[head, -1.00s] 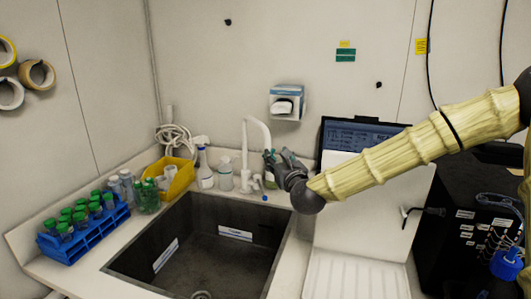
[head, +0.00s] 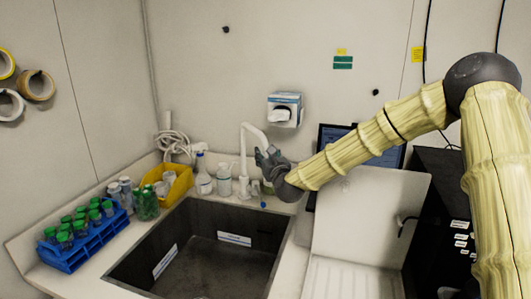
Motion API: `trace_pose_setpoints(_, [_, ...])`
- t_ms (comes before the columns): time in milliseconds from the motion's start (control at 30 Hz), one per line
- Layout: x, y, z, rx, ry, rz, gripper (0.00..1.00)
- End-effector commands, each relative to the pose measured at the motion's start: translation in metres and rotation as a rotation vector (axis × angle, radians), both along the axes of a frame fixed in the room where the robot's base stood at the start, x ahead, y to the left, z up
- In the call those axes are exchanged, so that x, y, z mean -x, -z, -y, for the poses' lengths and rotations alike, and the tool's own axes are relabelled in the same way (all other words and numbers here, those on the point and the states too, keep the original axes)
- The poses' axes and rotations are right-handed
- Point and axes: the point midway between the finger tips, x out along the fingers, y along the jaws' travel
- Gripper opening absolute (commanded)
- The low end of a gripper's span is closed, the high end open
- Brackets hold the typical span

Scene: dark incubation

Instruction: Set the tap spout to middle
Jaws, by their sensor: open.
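The white tap (head: 243,150) stands behind the dark sink (head: 130,264), near its back right corner. Its spout (head: 255,130) arches from the top of the upright towards the right. My gripper (head: 261,157) is open just right of the tap, beside and below the end of the spout. It hides the spout's tip, and I cannot tell whether it touches the spout.
Bottles (head: 224,180) stand left of the tap, with a yellow bin (head: 181,184) beyond. A blue tube rack (head: 72,257) sits left of the sink. A white board (head: 370,220) and a dark screen (head: 333,135) stand on the right. The sink is open and clear.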

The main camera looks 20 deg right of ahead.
Motion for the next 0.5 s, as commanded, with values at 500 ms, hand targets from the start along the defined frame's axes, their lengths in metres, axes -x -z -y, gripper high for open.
trace_pose_setpoints(500, [-0.0056,0.0008,-0.0001,0.000,0.000,-0.001,0.21])
